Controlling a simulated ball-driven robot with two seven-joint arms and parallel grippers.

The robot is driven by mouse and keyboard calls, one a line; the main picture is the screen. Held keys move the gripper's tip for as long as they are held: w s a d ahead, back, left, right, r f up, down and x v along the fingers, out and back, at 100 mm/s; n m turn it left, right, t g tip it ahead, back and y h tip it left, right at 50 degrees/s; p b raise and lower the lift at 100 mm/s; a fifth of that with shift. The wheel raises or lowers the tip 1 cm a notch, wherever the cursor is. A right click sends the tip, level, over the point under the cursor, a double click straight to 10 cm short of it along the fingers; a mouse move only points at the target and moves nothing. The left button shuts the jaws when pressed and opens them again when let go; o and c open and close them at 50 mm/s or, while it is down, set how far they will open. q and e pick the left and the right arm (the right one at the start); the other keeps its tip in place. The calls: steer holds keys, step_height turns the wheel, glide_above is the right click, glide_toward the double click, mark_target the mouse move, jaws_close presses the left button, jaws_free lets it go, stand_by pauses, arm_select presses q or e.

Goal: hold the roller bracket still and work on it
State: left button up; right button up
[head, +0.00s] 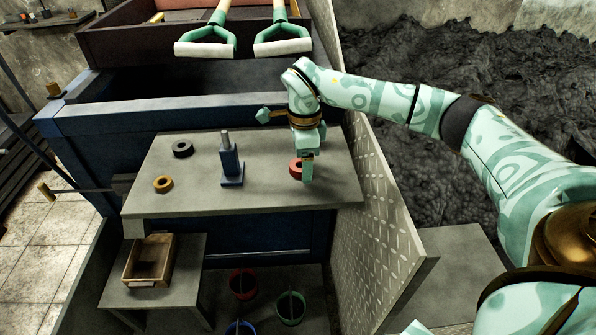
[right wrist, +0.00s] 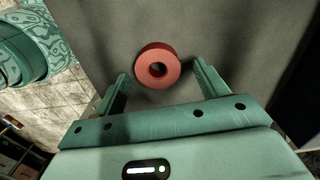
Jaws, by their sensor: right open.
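The roller bracket (head: 231,168) is blue with a grey upright pin and stands upright on the grey table (head: 200,200). No gripper touches it. A red ring-shaped roller (head: 295,168) lies on the table to its right, partly hidden by my right gripper (head: 307,178). In the right wrist view the red roller (right wrist: 146,72) shows between the two spread fingers, with gaps on both sides. The right gripper is open and points down at it. A black ring (head: 182,149) and an orange ring (head: 163,184) lie left of the bracket. My left gripper is not in view.
A wooden tray (head: 135,272) sits on a lower stand at the left. Red, green and blue buckets (head: 243,283) stand beneath the table. A patterned metal panel (head: 385,235) borders the table's right side. Two green-handled tools (head: 283,45) lie behind. The table's front middle is clear.

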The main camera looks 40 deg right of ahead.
steer(key=shift+c, duration=1.2)
steer(key=c, duration=0.8)
steer(key=shift+c, duration=0.2)
